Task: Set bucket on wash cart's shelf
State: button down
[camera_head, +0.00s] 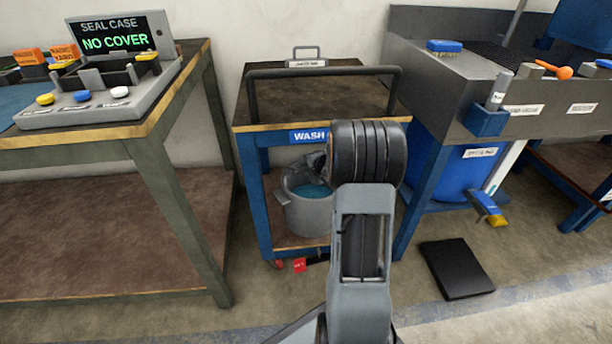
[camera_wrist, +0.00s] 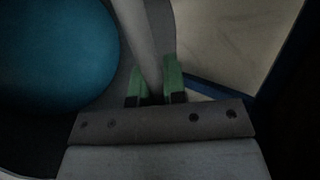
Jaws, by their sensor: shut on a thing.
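The grey bucket (camera_head: 308,217) with blue liquid in it is upright inside the wash cart (camera_head: 265,205), over the cart's lower shelf (camera_head: 284,239). Whether its base touches the shelf is hard to tell. In the wrist view the blue liquid (camera_wrist: 55,50) fills the upper left. My gripper (camera_wrist: 154,82), with green fingertips, is shut on the bucket's grey rim or handle bar, which runs between the fingers. In the head view my arm covers the cart's right side, and my gripper is mostly hidden behind it at the bucket's top.
The cart's top (camera_head: 310,95) has a dark handle rail. A workbench (camera_head: 100,200) with a seal case console (camera_head: 100,80) stands left. A sink unit (camera_head: 470,80) and blue drum (camera_head: 450,175) stand right. A black flat panel (camera_head: 456,268) lies on the floor.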

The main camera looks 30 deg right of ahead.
jog(key=w+d+f+b, duration=0.3)
jog(key=w+d+f, duration=0.3)
jog(key=f, duration=0.4)
jog(key=shift+w, duration=0.75)
jog(key=shift+f, duration=0.2)
jog(key=c, duration=1.5)
grip_release()
jog(key=shift+s+a+f, duration=0.1)
jog(key=shift+a+f, duration=0.05)
jog(key=shift+f, duration=0.1)
jog(key=o, duration=0.3)
